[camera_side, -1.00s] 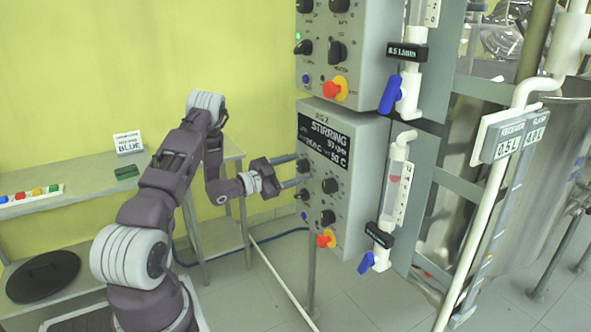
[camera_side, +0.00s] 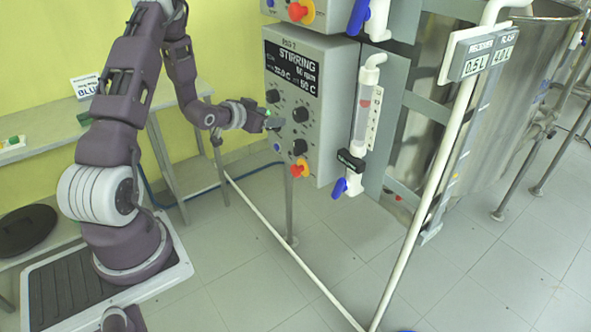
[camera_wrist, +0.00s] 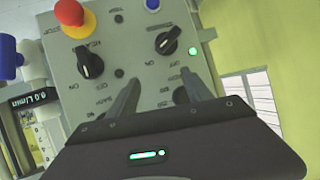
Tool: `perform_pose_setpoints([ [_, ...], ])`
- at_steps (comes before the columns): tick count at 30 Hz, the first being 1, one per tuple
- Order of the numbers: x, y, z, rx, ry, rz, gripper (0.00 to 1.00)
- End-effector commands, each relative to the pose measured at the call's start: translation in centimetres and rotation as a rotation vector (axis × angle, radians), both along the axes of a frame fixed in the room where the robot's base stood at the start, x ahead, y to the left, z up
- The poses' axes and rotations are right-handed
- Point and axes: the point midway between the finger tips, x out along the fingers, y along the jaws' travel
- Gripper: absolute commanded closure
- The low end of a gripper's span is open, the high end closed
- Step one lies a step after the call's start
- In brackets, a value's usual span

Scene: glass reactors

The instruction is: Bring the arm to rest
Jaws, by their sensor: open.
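My gripper (camera_side: 268,122) is in front of the left side of the grey control box (camera_side: 327,150), low on my outstretched, bent arm. In the wrist view my two dark fingers (camera_wrist: 165,92) are spread apart and point at the panel. Whether the fingertips touch the panel cannot be told. A green lamp (camera_wrist: 192,50) is lit beside another black knob (camera_wrist: 167,40). The box's black display (camera_side: 293,70) reads STIRRING.
The panel also has a red-yellow button (camera_side: 299,170). A flow tube with a blue valve handle (camera_side: 338,188) is right of the box, then white pipes (camera_side: 424,195) and a steel reactor (camera_side: 500,110). A table (camera_side: 60,140) stands behind left. Open floor lies in front.

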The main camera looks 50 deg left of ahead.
Motion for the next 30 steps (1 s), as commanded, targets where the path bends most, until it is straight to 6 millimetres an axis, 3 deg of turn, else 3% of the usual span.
perform_pose_setpoints([
  [1, 0.1, -2.9, 0.6, -0.096, 0.079, 0.052, 0.42],
  [4, -1.6, -8.5, 2.5, -0.230, 0.244, 0.138, 0.42],
  [8, -4.7, -14.8, 8.8, -0.205, 0.361, 0.107, 0.42],
  [12, -11.3, -21.9, 14.9, -0.170, 0.452, 0.020, 0.42],
  [15, -17.4, -26.3, 17.4, -0.173, 0.512, -0.060, 0.42],
  [18, -22.9, -29.2, 18.3, -0.181, 0.562, -0.140, 0.42],
  [21, -26.5, -30.6, 18.4, -0.188, 0.597, -0.194, 0.42],
  [24, -28.0, -31.1, 18.3, -0.191, 0.615, -0.218, 0.42],
  [30, -28.1, -31.1, 18.3, -0.191, 0.617, -0.219, 0.42],
])
